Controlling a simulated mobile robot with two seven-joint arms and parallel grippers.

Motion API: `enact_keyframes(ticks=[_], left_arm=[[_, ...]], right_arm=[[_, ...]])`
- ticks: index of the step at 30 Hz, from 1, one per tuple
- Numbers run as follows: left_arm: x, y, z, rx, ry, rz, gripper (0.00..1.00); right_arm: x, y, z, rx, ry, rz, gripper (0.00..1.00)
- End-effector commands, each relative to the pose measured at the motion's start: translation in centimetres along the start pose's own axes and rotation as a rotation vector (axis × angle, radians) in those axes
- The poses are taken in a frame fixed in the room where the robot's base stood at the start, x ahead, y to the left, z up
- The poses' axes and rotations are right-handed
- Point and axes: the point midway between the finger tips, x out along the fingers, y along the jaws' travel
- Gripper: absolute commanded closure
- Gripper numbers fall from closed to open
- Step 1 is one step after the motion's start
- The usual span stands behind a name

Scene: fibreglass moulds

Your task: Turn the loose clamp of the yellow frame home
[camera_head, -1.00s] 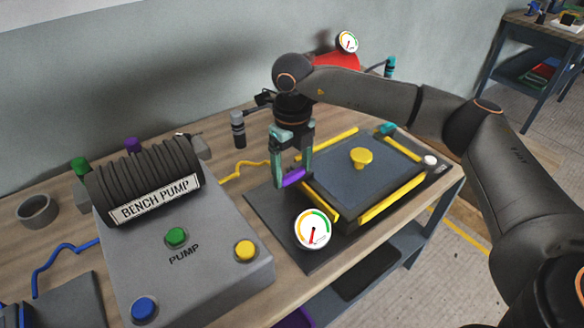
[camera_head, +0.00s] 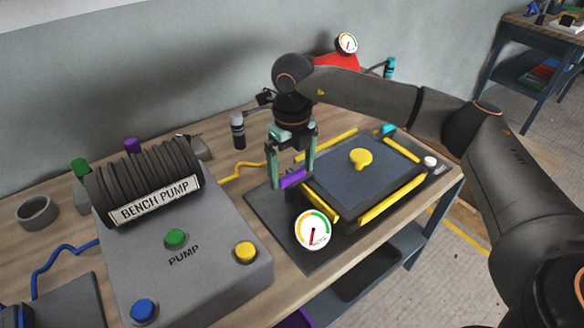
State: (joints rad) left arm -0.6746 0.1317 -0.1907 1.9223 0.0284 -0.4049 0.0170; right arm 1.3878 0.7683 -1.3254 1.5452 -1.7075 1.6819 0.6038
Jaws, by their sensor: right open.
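The yellow frame (camera_head: 392,200) lies around a dark blue-grey panel with a yellow knob (camera_head: 360,158) at its middle. A purple clamp (camera_head: 292,179) is at the frame's left corner. My right gripper (camera_head: 291,178) is over that corner, pointing down. Its teal fingers stand open on either side of the purple clamp; I cannot tell whether they touch it. The clamp's base is partly hidden. A teal clamp (camera_head: 387,129) shows at the far corner and a white round piece (camera_head: 430,161) at the right corner. My left gripper is out of view.
The bench pump (camera_head: 185,260) with coloured buttons fills the left of the bench. A round gauge (camera_head: 312,231) is at the frame's near side. A small grey-and-black bottle (camera_head: 238,130) and a red object with a gauge (camera_head: 347,43) are behind. The bench edge is close in front.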

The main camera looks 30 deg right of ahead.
Motion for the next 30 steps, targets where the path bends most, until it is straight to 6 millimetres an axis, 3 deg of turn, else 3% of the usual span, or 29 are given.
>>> enact_keyframes(ticks=[7,15,21,30], left_arm=[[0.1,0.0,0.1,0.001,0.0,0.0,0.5],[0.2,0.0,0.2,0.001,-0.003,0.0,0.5],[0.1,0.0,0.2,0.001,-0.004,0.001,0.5],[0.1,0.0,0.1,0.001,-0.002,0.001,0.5]], right_arm=[[-1.9,0.0,0.1,0.0,-0.002,0.0,0.0],[-7.8,0.0,0.1,0.0,-0.004,0.0,0.0],[-11.2,0.0,0.1,0.001,-0.003,0.0,0.0],[-12.6,0.0,0.0,0.0,0.0,0.0,0.0]])
